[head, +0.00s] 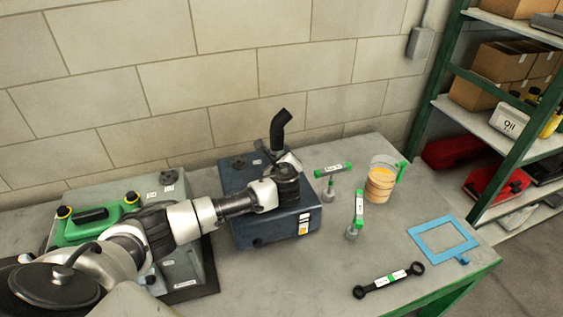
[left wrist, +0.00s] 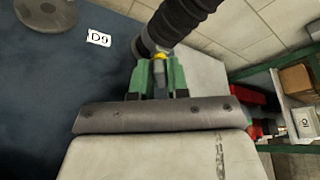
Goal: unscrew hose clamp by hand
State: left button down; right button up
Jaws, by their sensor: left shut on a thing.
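A black hose (head: 281,128) rises from the far side of a dark blue block (head: 262,233) on the workbench. The hose also shows at the top of the left wrist view (left wrist: 182,18). My left gripper (head: 290,160) reaches over the block to the foot of the hose. In the left wrist view its green-padded fingers (left wrist: 158,66) are shut on a small part at the hose's lower end, likely the hose clamp (left wrist: 159,54), with a bit of yellow showing. The fingers hide most of the clamp. My right gripper is not in view.
A glass jar of orange liquid (head: 382,180), several green-labelled parts, a black wrench (head: 388,281) and a blue frame (head: 443,239) lie to the right of the block. A green-handled grey case (head: 182,268) is at left. A shelf (head: 485,130) stands beyond the bench's right end.

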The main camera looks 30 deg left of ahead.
pick_arm(q)
jog(key=c, duration=1.2)
grip_release()
jog(key=shift+c, duration=0.2)
jog(key=shift+o, duration=0.7)
jog(key=shift+s+d+r, duration=0.1)
jog(key=shift+s+d, duration=0.25)
jog(key=shift+s, duration=0.1)
jog(key=b+v, duration=0.2)
jog(key=v, duration=0.6)
jog(key=shift+s+d+b, duration=0.1)
jog(key=shift+b, duration=0.2)
jog(key=shift+s+d+r, duration=0.3)
jog(key=shift+s+d, duration=0.05)
jog(key=shift+s, duration=0.25)
jog(key=shift+c, duration=0.4)
